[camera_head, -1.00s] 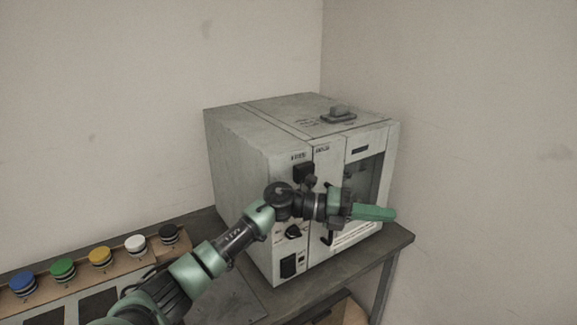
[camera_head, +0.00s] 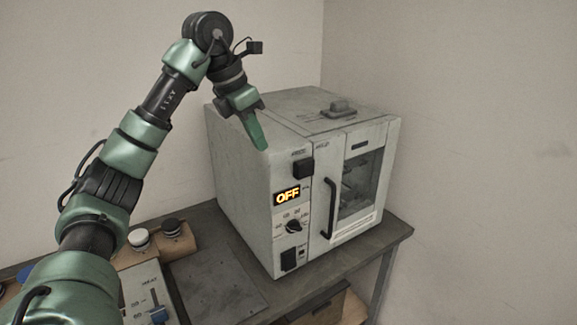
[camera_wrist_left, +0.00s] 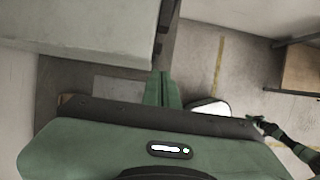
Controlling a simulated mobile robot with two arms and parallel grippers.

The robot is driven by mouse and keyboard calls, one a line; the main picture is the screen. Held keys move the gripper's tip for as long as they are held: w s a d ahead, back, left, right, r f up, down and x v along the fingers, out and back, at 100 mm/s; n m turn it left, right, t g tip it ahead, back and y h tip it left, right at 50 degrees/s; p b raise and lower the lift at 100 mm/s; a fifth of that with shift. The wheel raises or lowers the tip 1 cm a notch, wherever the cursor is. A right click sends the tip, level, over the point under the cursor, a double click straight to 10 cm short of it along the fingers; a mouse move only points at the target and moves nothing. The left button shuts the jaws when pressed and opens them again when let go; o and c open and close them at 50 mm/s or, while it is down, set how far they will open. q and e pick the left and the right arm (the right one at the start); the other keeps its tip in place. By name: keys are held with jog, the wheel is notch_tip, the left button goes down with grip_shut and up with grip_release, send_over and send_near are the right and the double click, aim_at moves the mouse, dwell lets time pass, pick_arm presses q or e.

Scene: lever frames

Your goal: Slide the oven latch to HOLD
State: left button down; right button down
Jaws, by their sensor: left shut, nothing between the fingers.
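The white oven (camera_head: 238,180) stands on the table by the corner. A black block-shaped latch (camera_head: 303,168) sits on its front near the top, left of the door, under the left of two small labels that are hard to read. My left gripper (camera_head: 259,138) is shut and empty, pointing down in front of the oven's upper left side, apart from the latch. Its shut green fingers show in the left wrist view (camera_wrist_left: 162,89). The latch cannot be made out in that view.
The oven door has a black bar handle (camera_head: 330,208) and a window (camera_head: 360,182). A lit OFF display (camera_head: 287,196) and a knob (camera_head: 293,226) sit below the latch.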

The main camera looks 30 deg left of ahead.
aim_at(304, 168)
pick_arm(q)
jog(key=shift+f, duration=0.15)
jog(key=w+d+f+p, duration=0.3)
jog(key=w+f+p, duration=0.1)
jog(key=w+f, duration=0.3)
notch_tip(304, 168, down, 2)
jog(key=shift+f+p, duration=0.1)
jog(key=shift+p, duration=0.3)
